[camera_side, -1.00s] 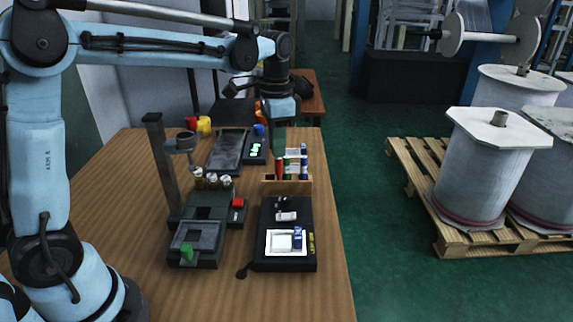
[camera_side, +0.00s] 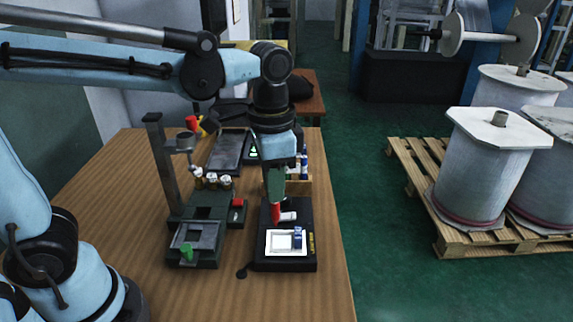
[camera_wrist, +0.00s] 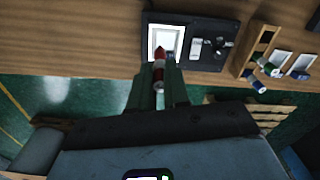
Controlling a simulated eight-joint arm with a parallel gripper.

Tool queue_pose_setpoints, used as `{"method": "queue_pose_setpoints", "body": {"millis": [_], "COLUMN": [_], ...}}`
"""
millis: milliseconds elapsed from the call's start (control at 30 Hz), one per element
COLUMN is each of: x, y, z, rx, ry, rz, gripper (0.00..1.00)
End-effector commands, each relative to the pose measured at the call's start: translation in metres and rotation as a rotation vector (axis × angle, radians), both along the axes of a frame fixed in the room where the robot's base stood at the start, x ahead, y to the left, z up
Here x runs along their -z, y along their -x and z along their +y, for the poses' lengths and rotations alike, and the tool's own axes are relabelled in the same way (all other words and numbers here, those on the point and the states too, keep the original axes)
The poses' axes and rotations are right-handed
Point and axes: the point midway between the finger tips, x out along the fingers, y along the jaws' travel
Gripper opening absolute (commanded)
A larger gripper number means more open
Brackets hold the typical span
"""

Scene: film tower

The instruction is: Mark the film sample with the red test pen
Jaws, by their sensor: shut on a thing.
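My gripper (camera_side: 275,190) is shut on the red test pen (camera_side: 276,213). The pen hangs down from the green fingers, over the far part of a black plate (camera_side: 285,264). The film sample (camera_side: 283,242) lies near the front of that plate in a white frame, with a blue piece at its right. The pen's low end is close to the frame's far edge; I cannot tell whether it touches anything. In the wrist view, the pen's red end (camera_wrist: 160,54) sticks out between the fingers (camera_wrist: 158,78) and covers part of the white frame (camera_wrist: 155,35).
A wooden pen rack (camera_side: 298,187) stands behind the plate, partly hidden by my arm. The table's right edge is close beside the plate. Bare wood is at the front.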

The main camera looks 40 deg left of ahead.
Motion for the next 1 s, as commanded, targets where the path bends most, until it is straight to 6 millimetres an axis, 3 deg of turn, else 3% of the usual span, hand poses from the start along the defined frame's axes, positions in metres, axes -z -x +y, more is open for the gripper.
{"method": "queue_pose_setpoints", "body": {"millis": [600, 1000], "x": [0.045, 0.052], "y": [0.000, 0.000], "z": [0.000, 0.000], "rx": [0.000, 0.000], "ry": [0.000, 0.000], "rz": [0.000, 0.000], "gripper": [0.00, 0.00]}}
